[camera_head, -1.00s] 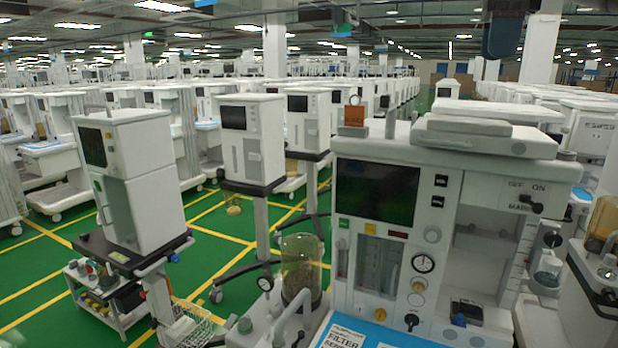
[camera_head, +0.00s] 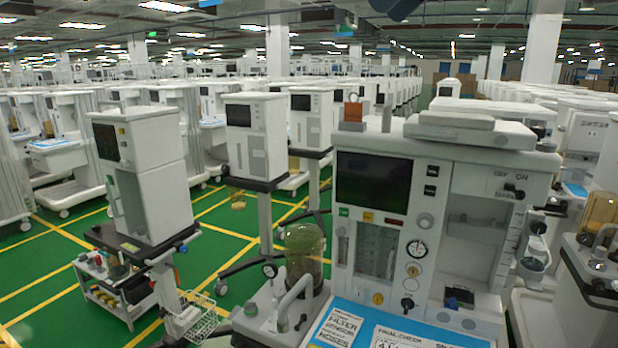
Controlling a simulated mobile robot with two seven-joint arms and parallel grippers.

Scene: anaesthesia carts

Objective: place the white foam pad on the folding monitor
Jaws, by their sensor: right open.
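A flat pale slab in two layers, which looks like the folding monitor (camera_head: 462,134) folded down, lies on top of the nearest anaesthesia cart at the right. I cannot pick out the white foam pad with certainty among the many white surfaces. My right gripper (camera_head: 397,8) shows only as a dark part at the top edge, above and left of the slab and apart from it. It is open, with nothing visible in it, though most of it is cut off. My left gripper is not in view.
The nearest cart has a dark screen (camera_head: 372,182), a small orange-brown block (camera_head: 353,112) on top, a glass canister (camera_head: 304,252) and a blue worktop mat (camera_head: 340,306). Another cart (camera_head: 150,185) stands left. Green floor (camera_head: 215,225) lies between; more carts fill the back.

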